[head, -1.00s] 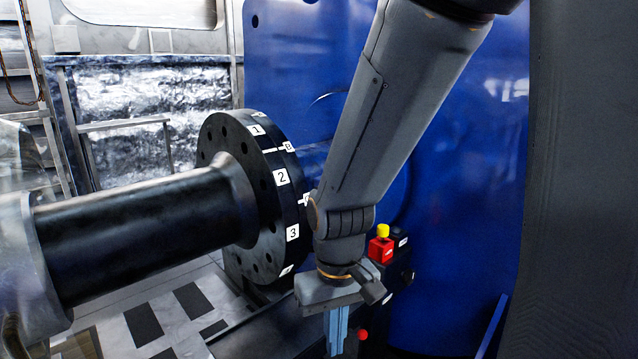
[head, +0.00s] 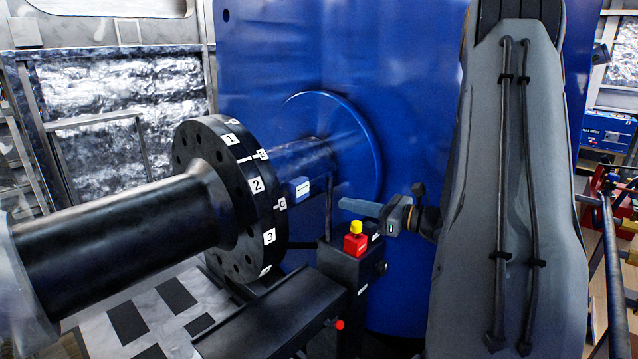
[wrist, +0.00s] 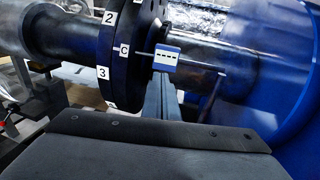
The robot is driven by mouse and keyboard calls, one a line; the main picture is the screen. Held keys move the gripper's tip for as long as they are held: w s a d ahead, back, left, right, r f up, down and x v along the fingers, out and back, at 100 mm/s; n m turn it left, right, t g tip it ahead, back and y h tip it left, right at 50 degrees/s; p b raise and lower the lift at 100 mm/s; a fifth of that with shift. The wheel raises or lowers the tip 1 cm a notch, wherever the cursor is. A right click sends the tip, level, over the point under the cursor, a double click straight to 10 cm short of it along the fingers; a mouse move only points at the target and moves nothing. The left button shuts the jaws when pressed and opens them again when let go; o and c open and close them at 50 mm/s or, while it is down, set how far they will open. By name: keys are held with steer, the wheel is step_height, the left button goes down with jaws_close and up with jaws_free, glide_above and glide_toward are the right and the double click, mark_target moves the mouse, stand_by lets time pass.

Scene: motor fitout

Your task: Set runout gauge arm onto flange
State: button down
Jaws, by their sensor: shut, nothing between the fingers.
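The black flange (head: 250,190) carries white number labels on its rim and ends a thick dark shaft; it also shows in the wrist view (wrist: 130,35). A small blue box with a white dashed face (head: 299,187), seemingly the gauge, sits just right of the flange rim. In the wrist view this box (wrist: 166,56) is on a thin rod that runs toward the label C; I cannot tell whether the rod touches the rim. My gripper (head: 342,204) is shut and empty, pointing left, right of the box. In the wrist view its fingers (wrist: 160,85) appear just below the box.
A red block with a yellow knob (head: 355,240) stands on a dark pedestal below my gripper. A thin upright post (head: 328,205) stands behind the box. The large blue housing (head: 400,100) fills the background. A dark ledge (head: 270,318) lies in front.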

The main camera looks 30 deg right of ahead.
steer(key=d+m, duration=0.1)
steer(key=d, duration=0.2)
steer(key=t+p, duration=0.1)
steer(key=p, duration=0.4)
glide_toward(307, 185)
steer(key=shift+h, duration=0.4)
steer(key=x, duration=0.6)
steer(key=shift+w+r, duration=0.2)
steer(key=shift+w, duration=0.05)
steer(key=shift+w+a, duration=0.1)
steer(key=shift+a, duration=0.05)
steer(key=shift+w+a+f+b, duration=0.15)
steer(key=shift+w+a+b, duration=0.4)
steer(key=shift+b, duration=0.65)
steer(key=shift+a+r, duration=0.1)
steer(key=shift+r, duration=0.1)
